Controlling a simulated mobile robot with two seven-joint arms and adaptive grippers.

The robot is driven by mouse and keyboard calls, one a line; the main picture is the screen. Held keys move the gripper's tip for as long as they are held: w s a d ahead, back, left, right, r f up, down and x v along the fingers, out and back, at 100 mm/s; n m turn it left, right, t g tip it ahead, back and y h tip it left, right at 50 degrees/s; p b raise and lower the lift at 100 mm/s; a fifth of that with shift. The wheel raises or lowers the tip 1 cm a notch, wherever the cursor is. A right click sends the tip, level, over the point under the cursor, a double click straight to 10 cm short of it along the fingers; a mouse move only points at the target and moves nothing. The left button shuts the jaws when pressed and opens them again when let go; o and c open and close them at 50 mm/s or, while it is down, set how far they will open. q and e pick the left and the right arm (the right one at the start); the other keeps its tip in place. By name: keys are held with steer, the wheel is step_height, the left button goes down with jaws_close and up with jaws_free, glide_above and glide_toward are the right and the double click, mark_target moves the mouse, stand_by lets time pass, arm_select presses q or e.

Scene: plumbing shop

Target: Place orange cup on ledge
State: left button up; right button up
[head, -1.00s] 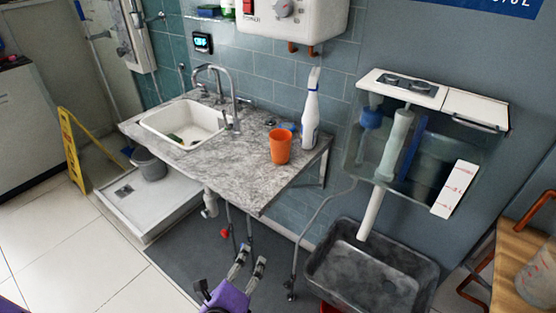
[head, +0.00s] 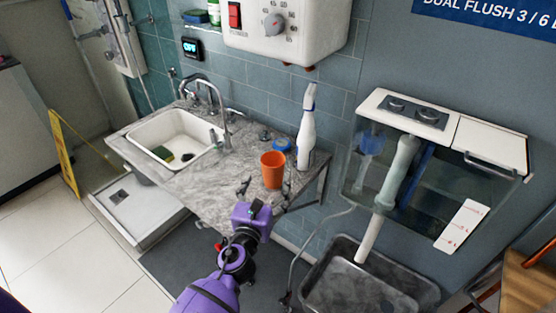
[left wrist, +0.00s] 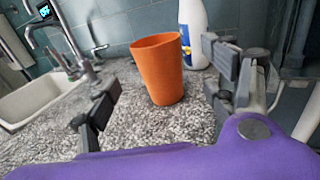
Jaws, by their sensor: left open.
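The orange cup (head: 272,168) stands upright on the grey speckled counter (head: 205,190), near its right end. My left gripper (head: 264,193) is open and empty at the counter's front edge, just in front of the cup. In the left wrist view the cup (left wrist: 160,70) stands between the two spread fingers but farther out, with no contact visible. A narrow shelf (head: 203,26) on the wall above the sink holds small items and may be the ledge; I cannot tell for sure. My right gripper is not in view.
A white spray bottle (head: 306,135) stands close behind and right of the cup; a blue item (head: 282,144) lies behind it. The sink (head: 165,143) and faucet (head: 226,125) are to the left. A white heater (head: 285,30) hangs above, and a clear-fronted cistern (head: 375,175) is at right.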

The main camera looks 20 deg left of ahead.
mark_target(276, 158)
arm_select(q)
steer(key=shift+w, duration=0.75)
steer(key=shift+w+r, duration=0.25)
steer(key=shift+w, duration=0.3)
steer(key=w, duration=0.5)
steer(key=shift+a, duration=0.2)
steer(key=c, duration=1.4)
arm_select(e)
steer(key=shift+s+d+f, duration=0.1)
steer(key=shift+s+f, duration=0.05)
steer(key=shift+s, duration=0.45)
